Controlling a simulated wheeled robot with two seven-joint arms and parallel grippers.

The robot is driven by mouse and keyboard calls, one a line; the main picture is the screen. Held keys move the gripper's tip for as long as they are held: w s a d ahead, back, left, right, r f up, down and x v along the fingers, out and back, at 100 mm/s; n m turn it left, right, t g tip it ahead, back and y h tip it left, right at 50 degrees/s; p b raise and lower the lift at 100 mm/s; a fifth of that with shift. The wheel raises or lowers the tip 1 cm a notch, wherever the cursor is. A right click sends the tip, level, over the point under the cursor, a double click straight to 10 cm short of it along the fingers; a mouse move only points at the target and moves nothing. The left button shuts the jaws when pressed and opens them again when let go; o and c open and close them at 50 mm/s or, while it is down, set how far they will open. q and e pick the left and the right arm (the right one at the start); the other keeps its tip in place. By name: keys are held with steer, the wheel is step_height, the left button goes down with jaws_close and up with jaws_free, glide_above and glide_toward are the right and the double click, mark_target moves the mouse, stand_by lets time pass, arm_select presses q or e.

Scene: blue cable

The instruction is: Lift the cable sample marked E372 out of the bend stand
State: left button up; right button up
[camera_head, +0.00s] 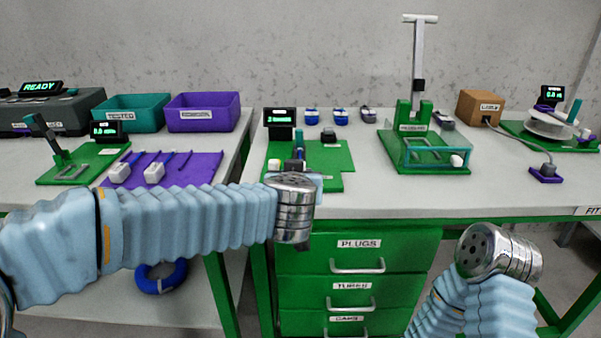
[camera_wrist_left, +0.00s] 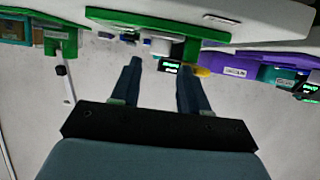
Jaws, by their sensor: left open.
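A green stand (camera_head: 335,157) with a dark display (camera_head: 279,117) and a short upright post is on the bench just behind my left wrist. My wrist hides its front part. I cannot make out the E372 mark or tell which piece is that cable sample. My left gripper (camera_wrist_left: 160,65) is open, with nothing seen between its fingers. In the left wrist view, the green stand (camera_wrist_left: 150,22) appears inverted beyond the fingertips, with a white round part (camera_wrist_left: 160,46) near them. In the head view my wrist hides the left fingers. My right wrist shows at lower right; its fingers are out of view.
A purple mat (camera_head: 205,168) with several cables and white blocks lies left. Teal (camera_head: 133,112) and purple (camera_head: 202,112) bins stand behind it. A clear-walled green rig (camera_head: 432,150) stands right of centre. Bare bench lies between it and the centre stand. Drawers (camera_head: 357,265) are below.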

arm_select(q)
steer(key=x, duration=0.6)
steer(key=shift+w+r+b, duration=0.1)
steer(key=shift+w+b, duration=0.2)
steer(key=shift+w, duration=0.2)
jaws_close()
